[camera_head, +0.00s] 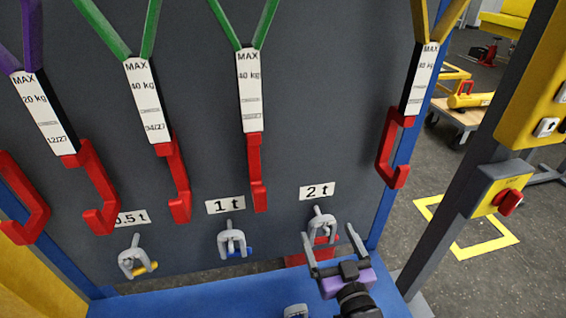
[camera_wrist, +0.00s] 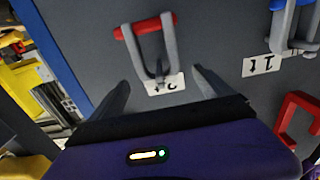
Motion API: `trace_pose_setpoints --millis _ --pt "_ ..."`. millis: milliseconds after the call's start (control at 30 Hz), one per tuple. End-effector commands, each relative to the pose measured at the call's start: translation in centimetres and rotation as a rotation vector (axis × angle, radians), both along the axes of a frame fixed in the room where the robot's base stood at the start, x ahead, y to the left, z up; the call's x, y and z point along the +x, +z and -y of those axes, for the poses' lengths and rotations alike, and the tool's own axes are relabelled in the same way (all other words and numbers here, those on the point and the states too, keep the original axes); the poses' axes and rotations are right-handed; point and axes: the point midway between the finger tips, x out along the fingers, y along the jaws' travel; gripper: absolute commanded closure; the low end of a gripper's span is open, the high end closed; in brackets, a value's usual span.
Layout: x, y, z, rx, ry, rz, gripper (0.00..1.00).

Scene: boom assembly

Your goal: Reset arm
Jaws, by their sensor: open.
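My gripper (camera_head: 333,246) is open, with its two grey fingers spread, in front of the lower right of the dark panel. It stands just below and in front of the shackle (camera_head: 322,224) under the "2 t" label. In the wrist view that shackle (camera_wrist: 150,45), grey with a red pin, hangs beyond my open fingers (camera_wrist: 160,93), and nothing is seen between them. I cannot tell the exact gap between the fingertips and the shackle.
Shackles also hang under the "1 t" (camera_head: 232,240) and "0.5 t" (camera_head: 133,258) labels. Several slings with red hooks (camera_head: 257,172) hang above. A blue shelf (camera_head: 220,300) runs below the panel. A grey post with a yellow switch box (camera_head: 494,190) stands at right. One grey shackle (camera_head: 296,311) is on the shelf.

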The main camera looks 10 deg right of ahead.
Motion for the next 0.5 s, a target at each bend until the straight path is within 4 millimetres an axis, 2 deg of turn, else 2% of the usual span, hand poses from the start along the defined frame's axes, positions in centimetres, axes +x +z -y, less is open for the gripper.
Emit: trace_pose_setpoints --millis 133,267,500 --pt "0.0 0.5 0.1 0.01 -0.002 0.016 0.09" --pt "-0.6 3.1 0.3 0.017 -0.009 0.077 0.09" --pt "-8.1 4.1 0.5 0.03 -0.023 0.095 0.09"
